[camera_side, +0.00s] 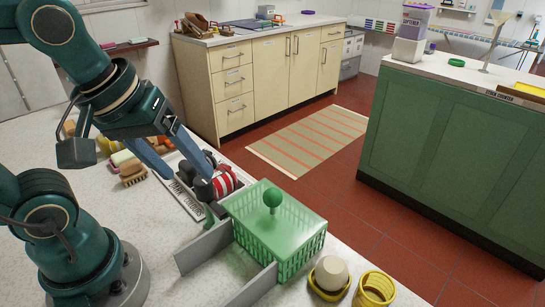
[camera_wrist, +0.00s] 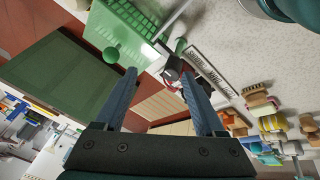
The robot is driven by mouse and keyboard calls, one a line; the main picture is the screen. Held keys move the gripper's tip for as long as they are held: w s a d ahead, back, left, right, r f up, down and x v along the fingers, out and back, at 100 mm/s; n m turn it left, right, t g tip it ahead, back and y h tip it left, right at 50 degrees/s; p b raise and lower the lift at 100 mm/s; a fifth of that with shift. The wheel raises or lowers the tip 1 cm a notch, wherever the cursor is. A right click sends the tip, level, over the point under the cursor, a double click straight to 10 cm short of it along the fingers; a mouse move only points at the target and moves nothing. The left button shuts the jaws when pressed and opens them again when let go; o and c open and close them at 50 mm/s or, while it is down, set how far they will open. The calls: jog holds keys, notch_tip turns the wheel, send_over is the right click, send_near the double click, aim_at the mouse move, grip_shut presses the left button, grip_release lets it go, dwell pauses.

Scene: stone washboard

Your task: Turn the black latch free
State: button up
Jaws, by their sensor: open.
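In the wrist view the gripper (camera_wrist: 159,74) holds nothing.
A green basket (camera_side: 300,247) with a knobbed lid stands just right of the striped cylinder, between grey rails (camera_side: 203,247). Brushes and soaps (camera_side: 132,172) lie left of the plate. A yellow cup (camera_side: 375,290) and a bowl (camera_side: 329,278) stand near the front edge.

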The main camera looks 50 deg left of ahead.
aim_at(202, 179)
jog(key=w+a+f+n+g, duration=0.1)
jog(key=n, duration=0.2)
jog(key=w+a+f+n+g, duration=0.1)
jog(key=w+n+g, duration=0.1)
jog(key=n, duration=0.2)
jog(key=w+a+n+g, duration=0.1)
jog(key=w+n, duration=0.1)
jog(key=n, duration=0.1)
jog(key=shift+a+f, duration=0.3)
jog(key=shift+f, duration=0.1)
jog(key=shift+s+a+f+n+g, duration=0.15)
jog(key=shift+f+n+g, duration=0.15)
jog(key=shift+f, duration=2.6)
jog(key=shift+c, duration=0.4)
grip_shut()
